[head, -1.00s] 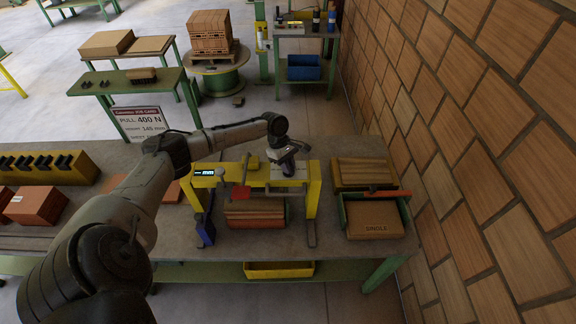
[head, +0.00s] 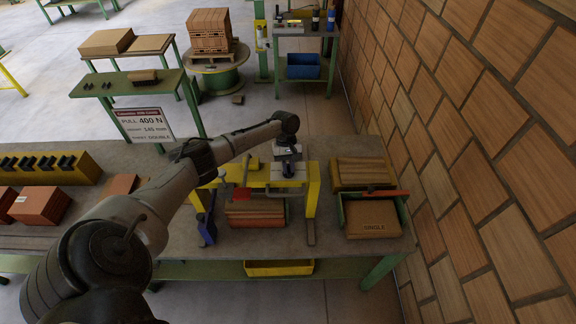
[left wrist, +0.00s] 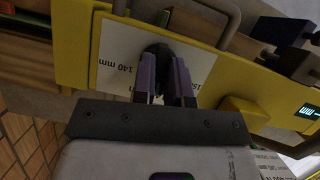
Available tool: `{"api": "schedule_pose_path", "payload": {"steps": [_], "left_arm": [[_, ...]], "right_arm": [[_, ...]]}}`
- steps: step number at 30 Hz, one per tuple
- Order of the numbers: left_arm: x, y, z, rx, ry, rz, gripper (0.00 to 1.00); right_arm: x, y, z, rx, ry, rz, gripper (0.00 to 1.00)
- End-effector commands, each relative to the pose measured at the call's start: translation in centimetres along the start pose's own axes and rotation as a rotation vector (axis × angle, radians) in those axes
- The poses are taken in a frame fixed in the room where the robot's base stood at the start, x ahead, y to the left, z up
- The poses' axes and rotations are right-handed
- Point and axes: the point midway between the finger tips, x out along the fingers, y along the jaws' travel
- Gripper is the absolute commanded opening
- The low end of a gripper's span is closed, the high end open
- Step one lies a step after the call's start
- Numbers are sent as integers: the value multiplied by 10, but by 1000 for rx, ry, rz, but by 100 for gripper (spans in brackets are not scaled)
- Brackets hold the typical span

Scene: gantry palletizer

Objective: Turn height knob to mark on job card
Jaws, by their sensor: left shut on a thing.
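The job card (head: 145,124) stands at the back left of the bench and reads pull 400 N, height 145 mm and, less clearly, sheet double. My left gripper (head: 288,168) is over the top of the yellow frame (head: 312,192). In the left wrist view, my left gripper (left wrist: 166,75) is shut on the dark height knob (left wrist: 156,56), in front of a white scale plate (left wrist: 113,58). The plate shows an upside-down 140 mm mark and part of a 15- mark. Fingers hide much of the knob, and its pointer cannot be made out. My right gripper is out of view.
A lit display (left wrist: 309,109) sits on the frame. Brown boards (head: 254,212) lie under it. A green-sided bin (head: 404,212) with a box marked SINGLE stands to the right, near the brick wall (head: 480,140). A yellow tray (head: 279,268) is below the bench.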

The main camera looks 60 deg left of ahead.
Motion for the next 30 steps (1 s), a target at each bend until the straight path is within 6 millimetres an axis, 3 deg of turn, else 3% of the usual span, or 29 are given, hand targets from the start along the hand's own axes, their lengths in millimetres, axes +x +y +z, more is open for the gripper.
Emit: {"api": "schedule_pose_path", "payload": {"steps": [9,26,27,30], "left_arm": [[-1,1,1,108,-2,-43,0],[-1,1,1,130,-3,-52,0],[-1,1,1,130,-3,-52,18],[-1,1,1,129,-2,-52,27]], "right_arm": [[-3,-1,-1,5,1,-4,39],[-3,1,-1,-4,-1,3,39],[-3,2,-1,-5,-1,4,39],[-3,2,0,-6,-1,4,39]]}}
